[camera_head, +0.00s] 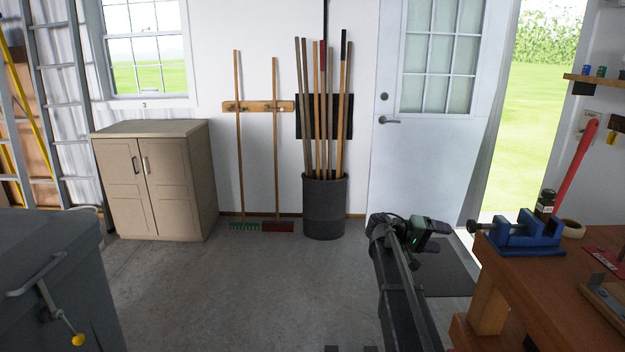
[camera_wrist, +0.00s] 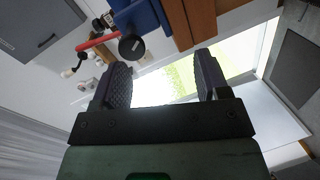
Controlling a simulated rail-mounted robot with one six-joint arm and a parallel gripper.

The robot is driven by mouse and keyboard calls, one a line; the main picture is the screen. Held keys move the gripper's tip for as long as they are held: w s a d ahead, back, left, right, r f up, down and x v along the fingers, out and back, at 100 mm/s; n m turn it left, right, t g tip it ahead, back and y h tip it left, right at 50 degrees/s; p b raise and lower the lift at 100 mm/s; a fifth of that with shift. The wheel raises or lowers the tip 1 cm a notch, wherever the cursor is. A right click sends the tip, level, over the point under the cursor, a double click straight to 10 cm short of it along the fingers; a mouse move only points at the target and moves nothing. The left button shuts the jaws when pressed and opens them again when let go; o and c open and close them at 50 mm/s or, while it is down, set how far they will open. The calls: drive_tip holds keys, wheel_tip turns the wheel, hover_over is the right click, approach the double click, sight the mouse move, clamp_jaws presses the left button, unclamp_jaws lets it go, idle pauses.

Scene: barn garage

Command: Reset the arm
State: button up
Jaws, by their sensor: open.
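My arm reaches forward from the lower right of the head view. My gripper (camera_head: 440,236) is at its far end, near the left side of the workbench and in front of the white door. In the wrist view my gripper (camera_wrist: 162,85) shows two dark, textured fingers set wide apart. The space between them is empty, with the bright doorway behind. My gripper is open and holds nothing.
The workbench (camera_head: 560,284) stands at the right with a blue vise (camera_head: 525,240) on its edge, close to my gripper. A grey bin (camera_head: 324,207) of long handles and a beige cabinet (camera_head: 157,184) stand at the back. The middle floor is clear.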

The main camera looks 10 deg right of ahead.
drive_tip(key=s+a+f+n+t+y+p, duration=0.1)
drive_tip(key=s+a+f+n+y+p, duration=0.15)
drive_tip(key=s+a+y, duration=0.4)
drive_tip(key=s+a+f+n+t+y+p, duration=0.15)
drive_tip(key=s+a+f+y+p, duration=0.25)
drive_tip(key=s+a, duration=0.55)
drive_tip(key=s+a+r+y+p, duration=0.2)
drive_tip(key=s+a, duration=0.1)
drive_tip(key=a, duration=0.4)
drive_tip(key=s+a+r+y+p, duration=0.2)
drive_tip(key=s+a+y, duration=0.1)
drive_tip(key=a, duration=0.5)
drive_tip(key=shift+s+n+t+p, duration=0.35)
drive_tip(key=shift+s+n+p, duration=0.05)
drive_tip(key=shift+s, duration=0.25)
